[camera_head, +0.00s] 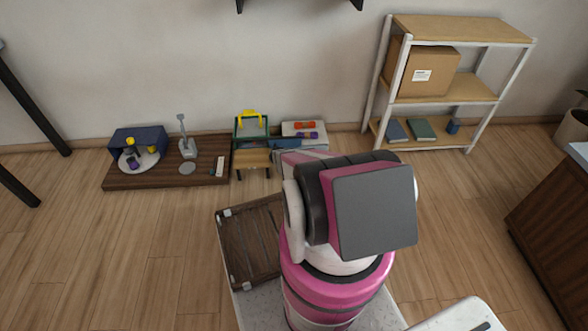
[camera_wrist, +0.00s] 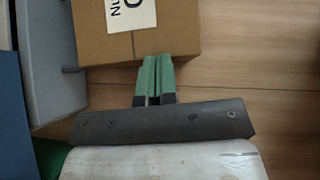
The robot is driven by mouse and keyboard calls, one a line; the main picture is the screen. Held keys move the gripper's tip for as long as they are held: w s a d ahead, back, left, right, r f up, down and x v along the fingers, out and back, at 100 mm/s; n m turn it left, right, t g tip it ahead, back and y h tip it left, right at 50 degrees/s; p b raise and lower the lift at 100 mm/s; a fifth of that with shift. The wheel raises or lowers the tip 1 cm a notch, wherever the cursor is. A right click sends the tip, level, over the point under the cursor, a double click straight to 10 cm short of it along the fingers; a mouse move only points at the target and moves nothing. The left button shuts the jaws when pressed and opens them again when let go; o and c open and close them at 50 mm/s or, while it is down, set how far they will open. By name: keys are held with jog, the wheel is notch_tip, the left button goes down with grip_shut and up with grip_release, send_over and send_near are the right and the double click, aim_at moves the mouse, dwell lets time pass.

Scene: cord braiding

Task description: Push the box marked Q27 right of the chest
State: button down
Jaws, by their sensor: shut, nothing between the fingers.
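A brown cardboard box (camera_wrist: 95,35) with a white label (camera_wrist: 130,14) fills the top middle of the wrist view. The label is cut off; only "Nu" and part of a round character show, so Q27 cannot be read. My gripper (camera_wrist: 157,60) has its green fingers together and empty, tips at the box's near edge; touching or just short, I cannot tell. A grey-blue panel with a dark knob (camera_wrist: 45,60), seemingly part of the chest, stands left of the box. In the head view a low grey-blue chest (camera_head: 305,147) is partly behind my arm, which hides my gripper and this box.
Bare wooden floor lies right of the box (camera_wrist: 265,65). In the head view a shelf unit (camera_head: 465,98) holds another labelled carton (camera_head: 437,70). A low dark platform (camera_head: 150,177) with small items stands left. A slatted brown wooden piece (camera_head: 250,245) lies beside my arm.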

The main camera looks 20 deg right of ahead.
jog(key=s+d, duration=0.2)
jog(key=d, duration=1.9)
jog(key=shift+s+d, duration=0.25)
jog(key=shift+s, duration=0.15)
jog(key=shift+a, duration=0.1)
